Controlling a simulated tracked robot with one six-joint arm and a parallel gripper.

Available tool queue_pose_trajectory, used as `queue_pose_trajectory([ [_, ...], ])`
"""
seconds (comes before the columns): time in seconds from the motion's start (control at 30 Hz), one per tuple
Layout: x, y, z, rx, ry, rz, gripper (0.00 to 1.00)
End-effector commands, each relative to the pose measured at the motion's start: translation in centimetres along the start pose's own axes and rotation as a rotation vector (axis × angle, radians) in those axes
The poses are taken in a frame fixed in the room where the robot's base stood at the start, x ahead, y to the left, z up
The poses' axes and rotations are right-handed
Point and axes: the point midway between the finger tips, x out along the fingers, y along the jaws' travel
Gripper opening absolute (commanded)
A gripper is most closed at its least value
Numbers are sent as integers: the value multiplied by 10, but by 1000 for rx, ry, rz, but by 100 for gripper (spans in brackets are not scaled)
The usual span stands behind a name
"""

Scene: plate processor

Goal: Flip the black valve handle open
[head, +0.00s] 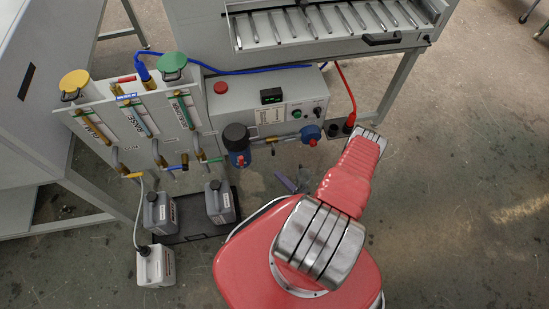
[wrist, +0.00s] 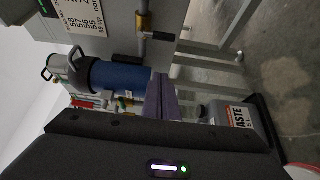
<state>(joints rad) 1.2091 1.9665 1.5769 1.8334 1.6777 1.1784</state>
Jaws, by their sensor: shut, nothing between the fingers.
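The black valve handle (wrist: 162,36) sticks out to the right from a brass fitting (wrist: 142,22) at the upper middle of the wrist view. My gripper (wrist: 160,80) shows as two purple-grey fingers pressed together, shut and empty. Its tips are below the handle in the wrist view, with a visible gap. In the head view my gripper (head: 285,183) is low, in front of the pipe, partly hidden by my arm.
The blue filter housing (wrist: 122,78) lies close left of my fingers. A grey waste jug (wrist: 229,116) is to the right. In the head view, a control box (head: 262,100) stands behind the pipe, and jugs stand on a black tray (head: 197,238). Open floor lies right.

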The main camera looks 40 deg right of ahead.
Motion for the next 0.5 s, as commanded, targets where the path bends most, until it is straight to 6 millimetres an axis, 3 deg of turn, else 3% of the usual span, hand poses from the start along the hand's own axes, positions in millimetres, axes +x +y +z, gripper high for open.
queue_pose_trajectory([
  [0.5,6,0,-1,-1,6,-1,0],
])
